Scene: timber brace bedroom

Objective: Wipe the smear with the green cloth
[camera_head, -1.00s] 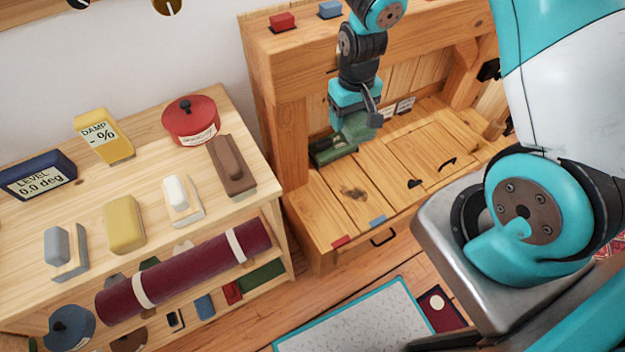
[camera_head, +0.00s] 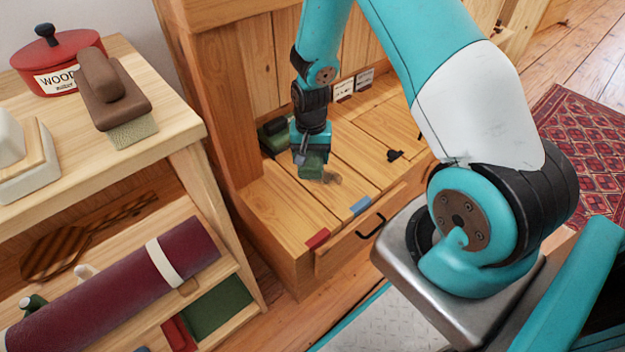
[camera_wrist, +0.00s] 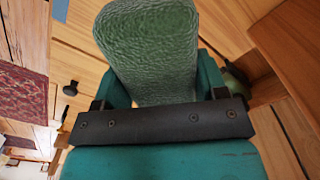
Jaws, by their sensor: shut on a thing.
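My gripper (camera_head: 310,153) points down over the wooden bench top and is shut on the green cloth (camera_head: 311,169). In the wrist view the cloth (camera_wrist: 152,48) is a thick, textured green pad between the two fingers. The smear (camera_head: 332,179) is a dark brownish patch on the planks, just right of the cloth's lower edge. The cloth is low over the bench at the smear's left side and may hide part of it. I cannot tell whether the cloth touches the wood. The smear is not visible in the wrist view.
A dark green holder (camera_head: 272,138) sits behind my gripper by the bench's left post (camera_head: 228,135). A black knob (camera_head: 395,155) is to the right. A shelf stands left.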

